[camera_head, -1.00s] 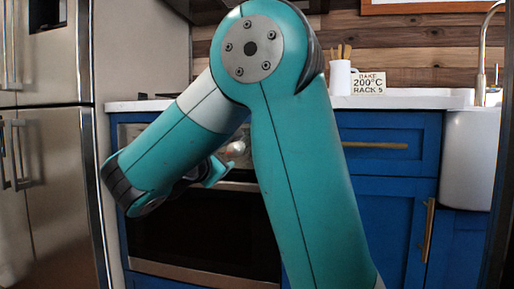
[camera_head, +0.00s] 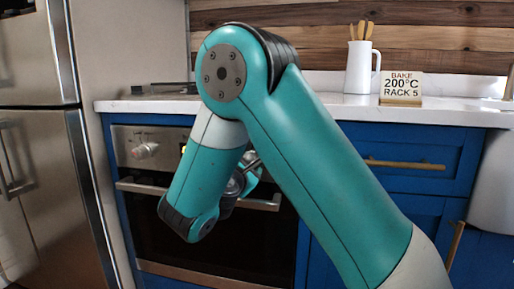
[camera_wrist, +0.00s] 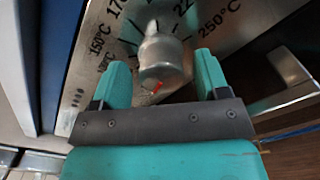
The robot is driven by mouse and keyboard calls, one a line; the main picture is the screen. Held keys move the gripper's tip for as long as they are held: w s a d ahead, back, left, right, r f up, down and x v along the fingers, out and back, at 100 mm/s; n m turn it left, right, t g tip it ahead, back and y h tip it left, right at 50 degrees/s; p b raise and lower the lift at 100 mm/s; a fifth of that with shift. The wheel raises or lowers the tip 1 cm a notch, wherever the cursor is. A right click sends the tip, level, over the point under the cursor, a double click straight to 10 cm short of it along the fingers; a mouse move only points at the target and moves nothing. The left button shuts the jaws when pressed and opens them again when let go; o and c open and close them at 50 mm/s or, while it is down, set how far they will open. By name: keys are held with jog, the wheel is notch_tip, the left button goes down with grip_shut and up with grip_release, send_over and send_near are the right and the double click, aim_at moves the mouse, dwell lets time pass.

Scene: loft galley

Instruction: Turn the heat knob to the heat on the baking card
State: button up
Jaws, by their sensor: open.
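The heat knob (camera_wrist: 162,58), a grey metal cylinder with a red mark on its near end, stands on a steel panel in the wrist view. Printed heats surround it: 150°C at left, 250°C at right, others cut off or partly hidden. The number for 200 does not show, and I cannot tell which heat the knob is set to. My gripper (camera_wrist: 161,64) is open, one teal finger on each side of the knob; contact is not visible. In the head view my arm mostly hides it. The baking card (camera_head: 401,88) reads "BAKE 200°C RACK 5".
Another knob (camera_head: 145,150) is at the left of the oven panel. The oven handle (camera_head: 262,204) runs below the panel. A white jug (camera_head: 359,68) with wooden utensils stands beside the card on the counter. A steel fridge (camera_head: 35,55) is at left, blue cabinets (camera_head: 424,147) at right.

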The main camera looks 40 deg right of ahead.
jog(key=shift+w+d, duration=0.3)
jog(key=shift+d, duration=0.1)
jog(key=c, duration=0.9)
